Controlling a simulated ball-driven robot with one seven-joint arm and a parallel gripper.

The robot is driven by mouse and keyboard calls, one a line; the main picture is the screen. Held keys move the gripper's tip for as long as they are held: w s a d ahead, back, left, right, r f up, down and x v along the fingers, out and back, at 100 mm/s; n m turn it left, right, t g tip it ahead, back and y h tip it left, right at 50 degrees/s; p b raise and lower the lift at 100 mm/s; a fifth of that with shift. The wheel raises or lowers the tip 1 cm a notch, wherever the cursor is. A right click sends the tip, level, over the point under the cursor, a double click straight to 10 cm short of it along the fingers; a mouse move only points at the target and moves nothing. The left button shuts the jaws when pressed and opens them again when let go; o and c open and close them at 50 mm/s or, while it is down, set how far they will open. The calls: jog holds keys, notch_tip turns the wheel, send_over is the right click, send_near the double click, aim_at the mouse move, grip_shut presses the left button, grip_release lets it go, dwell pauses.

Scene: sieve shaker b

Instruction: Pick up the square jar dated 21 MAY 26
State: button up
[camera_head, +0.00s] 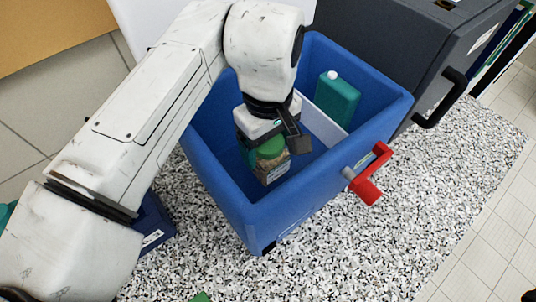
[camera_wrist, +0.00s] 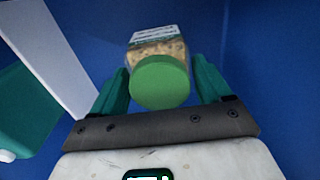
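The square jar (camera_head: 274,168) stands inside a blue bin in the head view, with a green lid and a pale label on its side. In the wrist view the jar (camera_wrist: 158,52) shows its green lid nearest me, tan contents and a label whose text is too small to read. My gripper (camera_wrist: 160,85) is open, with one teal finger on each side of the lid and a visible gap at each side. In the head view my gripper (camera_head: 268,140) is down inside the bin at the jar, its fingers partly hidden.
The blue bin (camera_head: 225,190) has high walls around my gripper. A white divider (camera_head: 322,128) separates off a teal bottle (camera_head: 337,98) with a white cap. A red-handled lever (camera_head: 372,175) is on the bin's right side. A dark grey case (camera_head: 400,55) stands behind on the speckled counter (camera_head: 400,225).

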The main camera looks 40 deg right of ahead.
jog(key=c, duration=0.9)
jog(key=shift+c, duration=0.5)
jog(key=shift+r, duration=0.15)
